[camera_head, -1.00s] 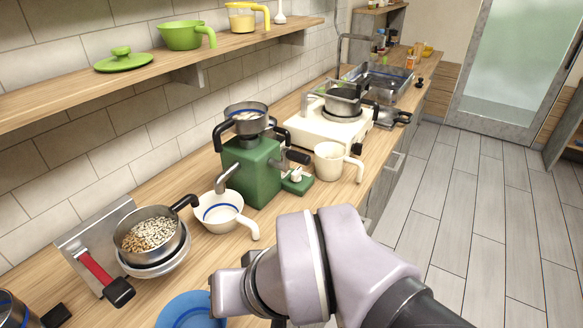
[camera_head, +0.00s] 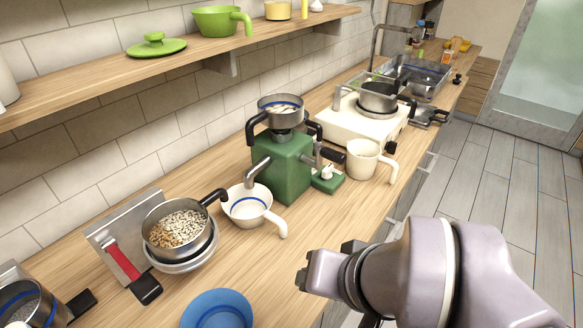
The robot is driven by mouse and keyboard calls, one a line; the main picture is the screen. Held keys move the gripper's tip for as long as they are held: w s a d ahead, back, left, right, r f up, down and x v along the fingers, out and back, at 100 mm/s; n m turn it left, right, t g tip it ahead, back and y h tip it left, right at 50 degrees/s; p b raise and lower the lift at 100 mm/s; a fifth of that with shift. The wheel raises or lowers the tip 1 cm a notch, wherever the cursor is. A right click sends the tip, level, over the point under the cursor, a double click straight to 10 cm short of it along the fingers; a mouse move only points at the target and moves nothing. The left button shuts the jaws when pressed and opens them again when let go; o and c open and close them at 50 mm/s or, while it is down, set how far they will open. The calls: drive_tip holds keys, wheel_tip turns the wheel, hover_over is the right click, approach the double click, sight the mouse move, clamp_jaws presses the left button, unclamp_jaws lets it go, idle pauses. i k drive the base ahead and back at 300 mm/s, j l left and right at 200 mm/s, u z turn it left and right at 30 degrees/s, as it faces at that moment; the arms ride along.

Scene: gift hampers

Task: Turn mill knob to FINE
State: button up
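The green mill (camera_head: 284,168) stands on the counter in the middle of the head view. A metal hopper pan (camera_head: 281,108) with pale contents sits on top of it, and a grey spout points left. The mill's knob (camera_head: 327,171) is small and white, on a low green block at the mill's right side. Its markings are too small to read, so its setting cannot be told. A dark-gripped handle (camera_head: 332,155) is just above it. My gripper (camera_head: 318,270) is over the counter's front edge, below and apart from the mill; its fingers are not clear.
A white handled bowl (camera_head: 250,207) stands under the spout. A cream mug (camera_head: 363,160) stands right of the knob. A pan of grains (camera_head: 180,229) sits at left, a blue bowl (camera_head: 217,309) in front. A cream stove (camera_head: 357,124) is behind. Counter before the mill is clear.

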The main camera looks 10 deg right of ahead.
sight(327, 174)
drive_tip(key=i+l+u, duration=0.2)
drive_tip(key=l, duration=0.15)
drive_tip(key=i+l+u, duration=0.2)
drive_tip(key=l, duration=0.15)
drive_tip(key=i+l+u, duration=0.25)
drive_tip(key=l, duration=0.15)
drive_tip(key=k+j, duration=0.05)
drive_tip(key=k, duration=0.05)
